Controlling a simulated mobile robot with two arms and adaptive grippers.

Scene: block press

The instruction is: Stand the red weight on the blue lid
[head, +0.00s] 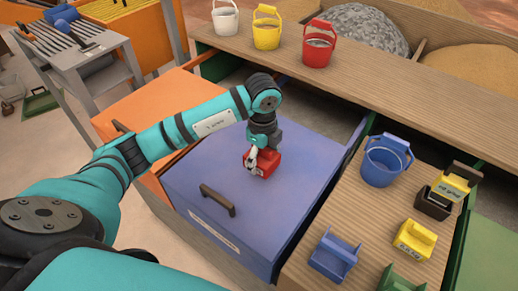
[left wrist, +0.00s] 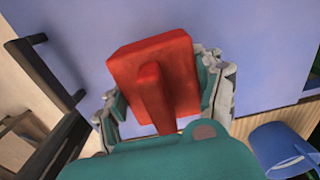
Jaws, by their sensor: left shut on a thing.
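The red weight (head: 265,163), a block with a handle, is between the fingers of my left gripper (head: 256,157), over the middle of the blue lid (head: 250,205). In the left wrist view the fingers (left wrist: 168,100) close on both sides of the red weight (left wrist: 150,65), around its handle, with the blue lid (left wrist: 255,55) behind it. The weight looks upright and very low over the lid; I cannot tell whether its underside touches. The lid is flat and shut, with a dark handle (head: 218,200). My right gripper is not in view.
An orange lid (head: 150,100) lies to the left. On the wooden surface at the right stand a blue bucket (head: 385,160), a blue weight (head: 334,256), a yellow weight (head: 415,240) and others. White, yellow and red buckets (head: 318,45) line the back shelf. The lid around the weight is clear.

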